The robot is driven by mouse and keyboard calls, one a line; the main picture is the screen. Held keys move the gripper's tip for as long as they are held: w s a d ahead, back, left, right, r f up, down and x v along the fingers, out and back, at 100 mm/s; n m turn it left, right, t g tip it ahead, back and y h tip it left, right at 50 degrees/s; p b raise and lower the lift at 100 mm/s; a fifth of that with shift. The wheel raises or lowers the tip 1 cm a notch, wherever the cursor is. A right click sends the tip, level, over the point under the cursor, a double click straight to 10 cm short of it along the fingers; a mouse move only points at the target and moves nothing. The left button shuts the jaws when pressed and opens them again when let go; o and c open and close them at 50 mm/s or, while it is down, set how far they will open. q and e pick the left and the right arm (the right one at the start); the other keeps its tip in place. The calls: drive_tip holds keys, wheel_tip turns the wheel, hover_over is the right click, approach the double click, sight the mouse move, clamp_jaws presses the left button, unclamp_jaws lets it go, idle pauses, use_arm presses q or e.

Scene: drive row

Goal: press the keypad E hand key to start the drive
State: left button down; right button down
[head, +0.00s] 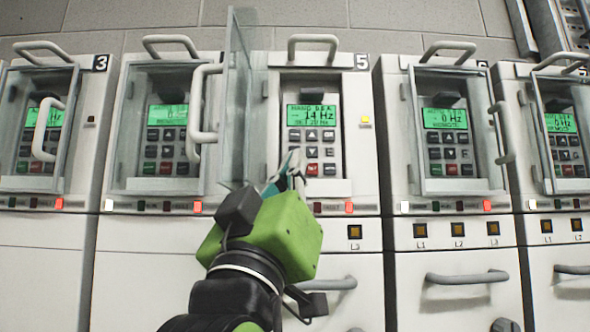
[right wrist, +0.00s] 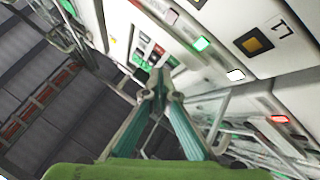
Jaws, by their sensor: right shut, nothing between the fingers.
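The drive marked 5 has its clear door (head: 238,100) swung open and its keypad (head: 312,135) exposed. Its green display (head: 312,117) appears to read HAND and 14 Hz. My left gripper is not in view.
Similar drives with closed clear doors (head: 453,130) stand on both sides. The open door stands close left of my gripper.

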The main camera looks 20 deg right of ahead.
drive_tip(key=s, duration=0.2)
drive_tip(key=s+a+b, duration=0.1)
drive_tip(key=s, duration=0.1)
drive_tip(key=shift+s+a, duration=0.2)
drive_tip(key=shift+s, duration=0.1)
idle(1.5)
